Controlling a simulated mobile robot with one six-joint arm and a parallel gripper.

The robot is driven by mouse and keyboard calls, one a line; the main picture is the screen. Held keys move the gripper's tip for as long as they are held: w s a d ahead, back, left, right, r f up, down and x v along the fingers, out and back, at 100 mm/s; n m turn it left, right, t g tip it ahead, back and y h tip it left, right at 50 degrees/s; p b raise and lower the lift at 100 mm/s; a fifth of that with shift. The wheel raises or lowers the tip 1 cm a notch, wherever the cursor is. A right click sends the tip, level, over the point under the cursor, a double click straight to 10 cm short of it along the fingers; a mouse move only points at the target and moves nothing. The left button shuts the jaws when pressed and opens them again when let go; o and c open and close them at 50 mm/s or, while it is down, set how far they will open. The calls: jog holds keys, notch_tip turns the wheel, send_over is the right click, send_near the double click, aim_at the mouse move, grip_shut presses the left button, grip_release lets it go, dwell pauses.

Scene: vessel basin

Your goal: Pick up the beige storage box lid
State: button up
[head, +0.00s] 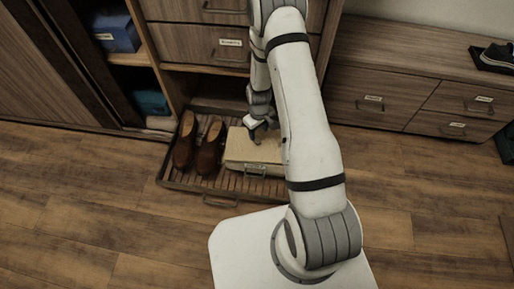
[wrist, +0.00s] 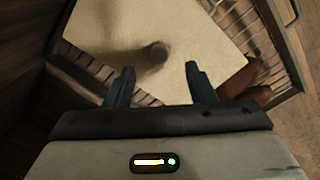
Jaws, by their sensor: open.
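The beige storage box lid (head: 250,146) tops a box lying in a pulled-out slatted drawer, right of a pair of brown shoes. In the wrist view the lid (wrist: 200,28) fills the upper middle, with a round dark knob (wrist: 156,53) standing on it. My gripper (head: 262,128) is over the lid in the head view, partly hidden by my arm. In the wrist view my gripper (wrist: 160,72) is open, its two dark blue fingers apart and the knob beyond and between their tips. Nothing is between the fingers. I cannot tell the exact height above the lid.
The slatted drawer (head: 183,182) sticks out low from the cabinet. Brown shoes (head: 208,149) stand in its left part. Closed drawers (head: 191,43) rise behind it, and a low drawer cabinet (head: 391,99) stands right. The wooden floor in front is clear.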

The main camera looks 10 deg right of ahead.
aim_at(258, 140)
jog(key=f+b, duration=0.1)
jog(key=f, duration=0.1)
jog(key=f+b, duration=0.1)
jog(key=f, duration=0.1)
jog(key=f+b, duration=0.1)
jog(key=f, duration=0.2)
jog(key=shift+w, duration=0.25)
jog(key=shift+c, duration=0.3)
jog(key=shift+r, duration=0.1)
grip_shut()
